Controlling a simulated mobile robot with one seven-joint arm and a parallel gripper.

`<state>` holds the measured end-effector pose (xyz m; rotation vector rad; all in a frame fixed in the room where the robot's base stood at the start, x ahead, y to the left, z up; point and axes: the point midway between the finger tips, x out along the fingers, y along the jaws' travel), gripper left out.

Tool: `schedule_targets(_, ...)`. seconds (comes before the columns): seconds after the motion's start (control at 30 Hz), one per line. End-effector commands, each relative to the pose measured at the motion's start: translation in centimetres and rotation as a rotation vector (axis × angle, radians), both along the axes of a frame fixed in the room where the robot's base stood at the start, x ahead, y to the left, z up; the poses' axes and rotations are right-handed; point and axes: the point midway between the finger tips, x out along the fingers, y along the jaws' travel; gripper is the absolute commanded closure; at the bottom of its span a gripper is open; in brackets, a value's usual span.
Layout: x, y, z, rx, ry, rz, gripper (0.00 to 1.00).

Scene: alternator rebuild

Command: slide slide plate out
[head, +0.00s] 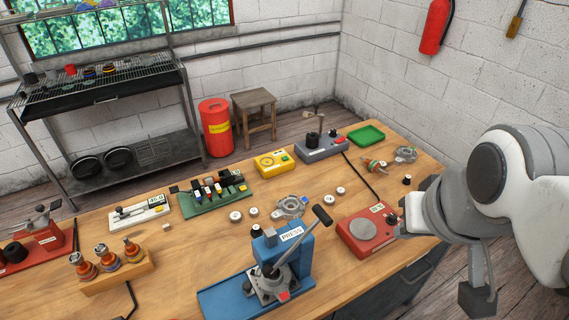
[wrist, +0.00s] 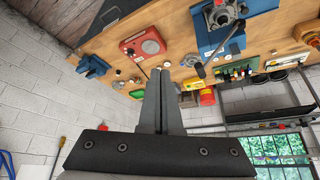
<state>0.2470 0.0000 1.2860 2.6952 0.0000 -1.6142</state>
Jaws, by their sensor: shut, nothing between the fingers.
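The blue press (head: 292,250) stands at the front middle of the bench, with a long dark lever tilted up to the right. A grey metal plate (head: 262,291) lies at its foot, on the blue base (head: 228,301), with a metal part on it. I cannot tell for sure that this is the slide plate. The press also shows upside down at the top of the wrist view (wrist: 208,42). My gripper (wrist: 161,73) is shut and empty, its fingers together. It is apart from the press; in the head view my arm is at the right, by the red device.
A red device (head: 366,233) with a round grey disc stands right of the press. Behind are an alternator housing (head: 291,207), a yellow meter (head: 273,163), a green tray (head: 366,135) and a green tool rack (head: 212,196). A wooden stand (head: 118,278) is at the left.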

Motion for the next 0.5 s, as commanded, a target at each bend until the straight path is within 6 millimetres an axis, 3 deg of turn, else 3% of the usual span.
schedule_targets(0.17, 0.0, 0.0, 0.0, 0.0, 0.0, 0.0, 0.96)
schedule_targets(0.37, 0.7, 0.9, -0.4, -0.031, 0.031, 0.085, 0.6)
schedule_targets(0.47, 1.7, 2.4, -1.0, -0.081, 0.075, 0.215, 0.42)
schedule_targets(0.5, 2.2, 3.1, -1.3, -0.106, 0.096, 0.279, 0.41)
